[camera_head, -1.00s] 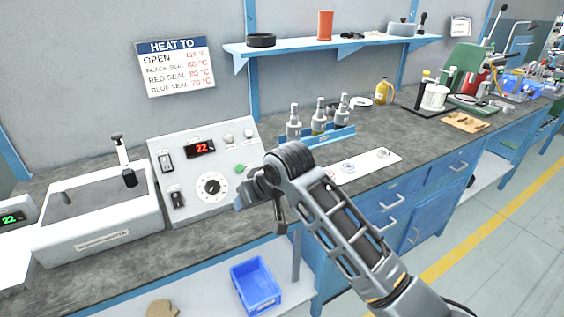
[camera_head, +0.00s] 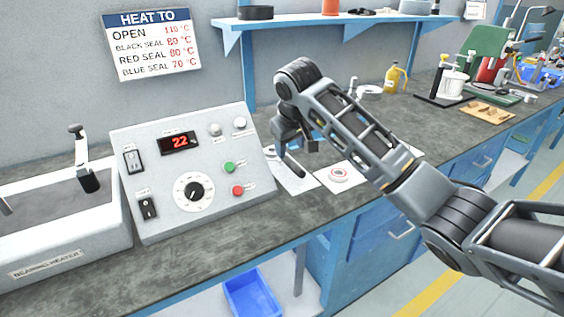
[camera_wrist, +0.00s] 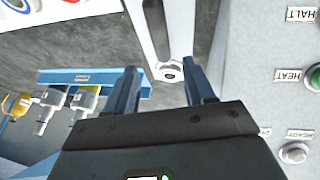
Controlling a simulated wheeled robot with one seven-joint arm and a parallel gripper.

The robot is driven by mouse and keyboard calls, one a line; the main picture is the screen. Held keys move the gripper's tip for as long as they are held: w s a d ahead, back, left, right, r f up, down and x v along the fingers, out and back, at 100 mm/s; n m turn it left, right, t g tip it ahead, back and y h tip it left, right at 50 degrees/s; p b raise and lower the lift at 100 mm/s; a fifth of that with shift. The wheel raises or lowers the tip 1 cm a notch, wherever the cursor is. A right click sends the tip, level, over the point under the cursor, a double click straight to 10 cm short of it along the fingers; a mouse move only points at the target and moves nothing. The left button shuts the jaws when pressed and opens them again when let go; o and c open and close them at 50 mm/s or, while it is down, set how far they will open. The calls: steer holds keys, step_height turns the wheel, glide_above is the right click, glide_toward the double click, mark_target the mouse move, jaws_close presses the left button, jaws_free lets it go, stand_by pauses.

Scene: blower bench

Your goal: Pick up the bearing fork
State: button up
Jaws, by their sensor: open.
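In the wrist view, a long narrow item with a dark middle strip (camera_wrist: 156,30) and a pale rounded end with a dark hole lies between and beyond my fingertips.
The control box (camera_head: 190,140) stands close to my gripper, with the bearing heater (camera_head: 60,230) further left. A white mat with seals (camera_head: 355,178) lies to the right. A shelf (camera_head: 300,25) runs above.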

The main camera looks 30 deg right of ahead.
mark_target(288, 159)
steer(key=x, duration=0.6)
steer(key=shift+w+a+f, duration=0.15)
steer(key=shift+w+f, duration=0.1)
steer(key=shift+c, duration=0.2)
jaws_close()
